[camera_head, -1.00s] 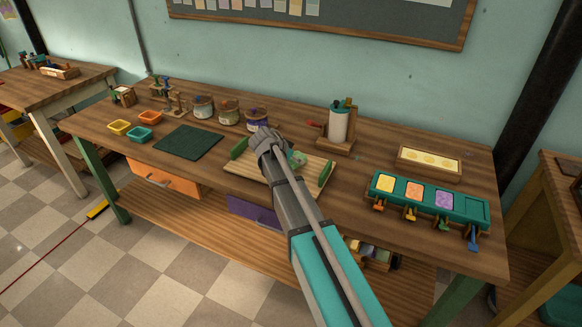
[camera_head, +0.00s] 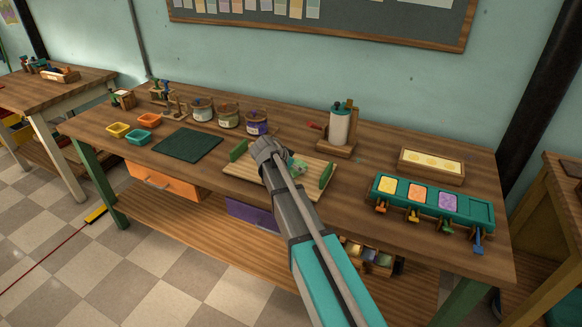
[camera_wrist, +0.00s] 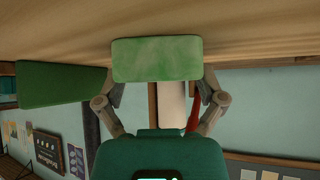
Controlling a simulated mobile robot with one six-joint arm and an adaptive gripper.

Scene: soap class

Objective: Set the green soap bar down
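The green soap bar (camera_wrist: 157,58) is a pale marbled green block between the two fingers of my gripper (camera_wrist: 160,88) in the wrist view. The fingers press against its two ends. In the head view the soap (camera_head: 298,166) shows partly beside my gripper (camera_head: 284,160), over a slatted wooden board (camera_head: 243,174). The board has a green block at its left end (camera_head: 238,150) and another at its right end (camera_head: 326,176). In the upside-down wrist view the soap is close to the board surface; I cannot tell if they touch.
A dark green mat (camera_head: 188,145) lies left of the board, with several jars (camera_head: 228,117) behind it. A roll stand (camera_head: 340,130) is behind the board. A teal mould tray (camera_head: 470,207) and a pale yellow tray (camera_head: 432,164) are on the right.

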